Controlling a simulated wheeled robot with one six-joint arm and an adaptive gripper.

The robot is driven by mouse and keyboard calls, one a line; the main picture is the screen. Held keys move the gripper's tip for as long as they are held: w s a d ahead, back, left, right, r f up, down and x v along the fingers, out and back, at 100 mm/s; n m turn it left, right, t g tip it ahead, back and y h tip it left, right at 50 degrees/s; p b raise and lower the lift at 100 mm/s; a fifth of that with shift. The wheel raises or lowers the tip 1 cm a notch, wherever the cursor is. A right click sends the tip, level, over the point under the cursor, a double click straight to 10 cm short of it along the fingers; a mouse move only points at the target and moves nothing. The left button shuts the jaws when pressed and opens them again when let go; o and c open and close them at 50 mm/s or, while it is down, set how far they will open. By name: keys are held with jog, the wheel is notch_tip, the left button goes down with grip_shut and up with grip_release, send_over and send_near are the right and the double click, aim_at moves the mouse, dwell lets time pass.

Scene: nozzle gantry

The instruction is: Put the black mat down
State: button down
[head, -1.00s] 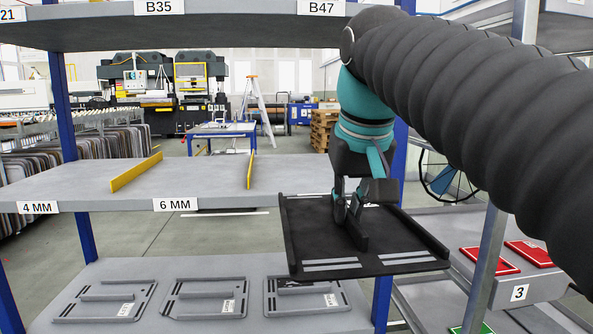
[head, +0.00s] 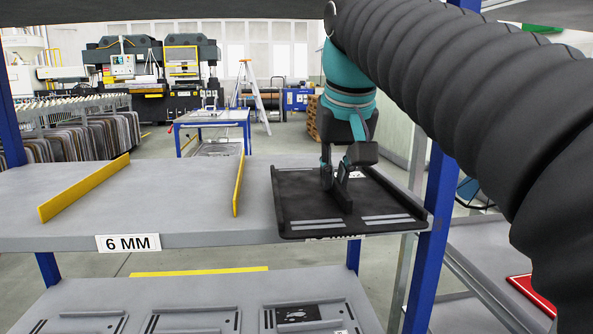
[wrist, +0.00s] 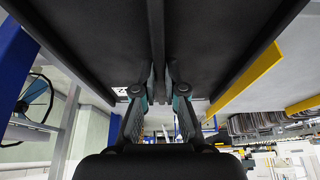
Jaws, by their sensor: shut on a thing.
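The black mat (head: 300,208) is a flat dark plate with raised side rims, a central ridge and grey strips along its front edge. It appears level over the right end of the 6 MM shelf (head: 200,215), right of the yellow dividers. I cannot tell whether it touches the shelf. My gripper (head: 338,200) is shut on the mat's central ridge from above. In the wrist view, the mat (wrist: 90,45) fills the top and its ridge runs between the fingers of my gripper (wrist: 155,90).
Two yellow dividers (head: 85,188) (head: 238,183) stand on the shelf, with bare room between them. A blue post (head: 436,225) rises close to the mat's right. The lower shelf (head: 200,288) holds grey plates. A red tray (head: 534,292) lies at the right.

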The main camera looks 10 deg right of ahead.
aim_at(317, 170)
jog(key=w+p, duration=0.2)
jog(key=w, duration=1.2)
jog(key=shift+w, duration=0.2)
jog(key=shift+f+b, duration=0.45)
jog(key=shift+f, duration=1.3)
jog(key=shift+f, duration=0.1)
jog(key=c, duration=1.2)
grip_release()
jog(key=shift+c, duration=0.2)
jog(key=shift+p+v, duration=0.8)
jog(key=shift+v, duration=3)
jog(key=shift+w, duration=0.1)
